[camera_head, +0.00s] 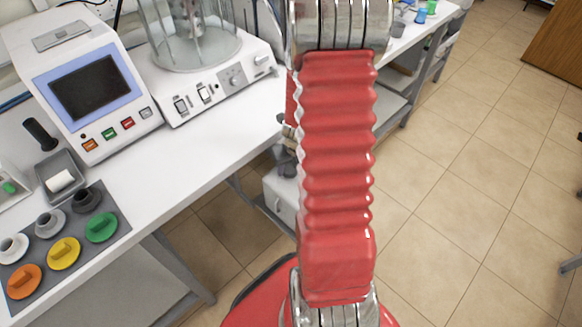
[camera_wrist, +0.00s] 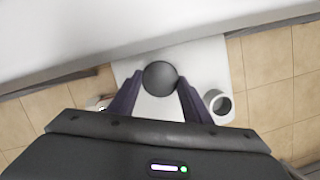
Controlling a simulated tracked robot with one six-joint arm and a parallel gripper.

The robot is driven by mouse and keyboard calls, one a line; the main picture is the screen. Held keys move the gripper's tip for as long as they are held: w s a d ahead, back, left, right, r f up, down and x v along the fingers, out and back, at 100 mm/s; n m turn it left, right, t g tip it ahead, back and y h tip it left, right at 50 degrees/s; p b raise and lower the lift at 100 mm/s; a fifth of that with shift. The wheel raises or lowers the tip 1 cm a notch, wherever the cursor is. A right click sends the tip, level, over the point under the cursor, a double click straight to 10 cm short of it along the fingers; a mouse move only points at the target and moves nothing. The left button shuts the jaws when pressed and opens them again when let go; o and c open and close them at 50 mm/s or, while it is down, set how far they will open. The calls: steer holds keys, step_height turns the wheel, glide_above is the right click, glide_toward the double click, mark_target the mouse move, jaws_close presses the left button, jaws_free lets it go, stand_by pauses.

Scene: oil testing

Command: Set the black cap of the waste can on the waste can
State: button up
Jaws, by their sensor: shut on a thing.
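My gripper (camera_wrist: 160,84) is shut on the black cap (camera_wrist: 160,76), a dark round disc between its two dark fingers in the wrist view. Below it is the white waste can (camera_wrist: 165,112), seen from above. A round white neck (camera_wrist: 217,103) with a grey inside opens to the right of the right finger; the cap is apart from it, to its left. In the head view the white can (camera_head: 281,196) stands beside the table, partly hidden by my red arm. The gripper is mostly hidden there, and the cap cannot be made out.
The white table (camera_head: 190,150) edge runs close beside the can. On it are a screen device (camera_head: 92,88), a glass-vessel machine (camera_head: 205,90) and a grey mat (camera_head: 118,224) with coloured caps. The tiled floor (camera_head: 470,190) at right is clear.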

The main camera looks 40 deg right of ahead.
steer(key=shift+a+f, duration=0.1)
steer(key=shift+f, duration=0.3)
steer(key=o, duration=1)
steer(key=shift+o, duration=0.2)
steer(key=v, duration=1.2)
steer(key=shift+w+r, duration=0.1)
stand_by(0.4)
